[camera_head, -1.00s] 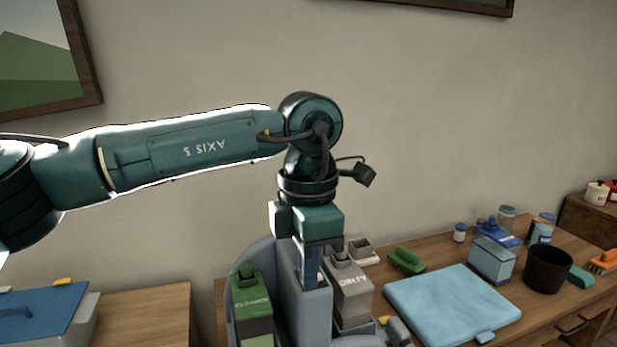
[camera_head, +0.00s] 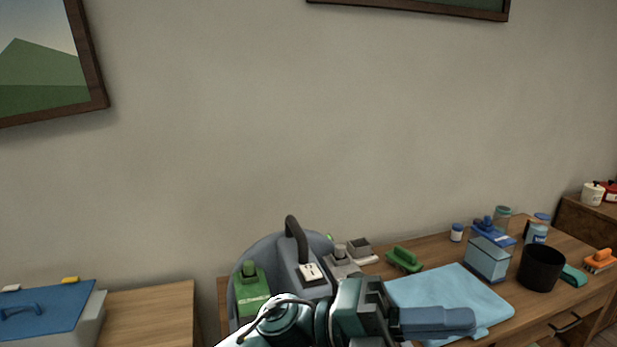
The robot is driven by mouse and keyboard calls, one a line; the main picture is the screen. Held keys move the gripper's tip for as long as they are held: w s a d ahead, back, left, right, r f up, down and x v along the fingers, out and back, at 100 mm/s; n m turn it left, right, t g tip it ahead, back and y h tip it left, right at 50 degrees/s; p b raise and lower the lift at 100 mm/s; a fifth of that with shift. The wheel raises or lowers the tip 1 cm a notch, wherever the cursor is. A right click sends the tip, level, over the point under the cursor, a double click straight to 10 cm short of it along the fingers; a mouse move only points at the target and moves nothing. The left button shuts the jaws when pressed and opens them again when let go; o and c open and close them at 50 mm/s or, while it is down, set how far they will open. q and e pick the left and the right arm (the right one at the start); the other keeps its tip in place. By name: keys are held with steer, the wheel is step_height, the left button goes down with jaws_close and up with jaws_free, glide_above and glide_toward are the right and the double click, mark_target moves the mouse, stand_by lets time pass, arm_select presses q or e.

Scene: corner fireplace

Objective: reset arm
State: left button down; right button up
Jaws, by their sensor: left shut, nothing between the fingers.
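My left gripper (camera_head: 468,320) is low in the head view, its blue-grey fingers together and empty, pointing right. It shows in front of the folded light-blue cloth (camera_head: 450,287) on the wooden desk. My left arm's dark-green wrist is at the bottom centre, in front of the grey caddy (camera_head: 243,272), and hides its lower part. My right gripper is not in view.
A green brush (camera_head: 404,259), a pale-blue container (camera_head: 487,261) and a black cup (camera_head: 541,268) stand on the desk. A blue-lidded box (camera_head: 45,312) is at left.

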arm_select(q)
steer(key=w+a+f+n+t+y, duration=0.3)
steer(key=w+a+f+n+t, duration=0.25)
steer(key=n+t, duration=0.75)
steer(key=w+a+f+n+t+y, duration=0.35)
steer(key=a+f+n+t, duration=0.35)
steer(key=n+t, duration=0.7)
steer(key=s+a+f+n+g+y, duration=0.3)
steer(key=s+a+f+n, duration=0.1)
steer(key=f, duration=0.4)
steer(key=s+a+f+n+g+y+p, duration=0.1)
steer(key=s+a+f+n+g+y, duration=0.2)
steer(key=a+f, duration=0.3)
steer(key=s+a+f+n+g+y, duration=0.2)
steer(key=s+a+f+n+y, duration=0.2)
steer(key=f, duration=0.6)
steer(key=shift+s+a+f+n+g+y+p, duration=0.35)
steer(key=shift+s+a+n, duration=0.35)
steer(key=shift+s+a, duration=0.3)
steer(key=shift+s+d+r, duration=0.1)
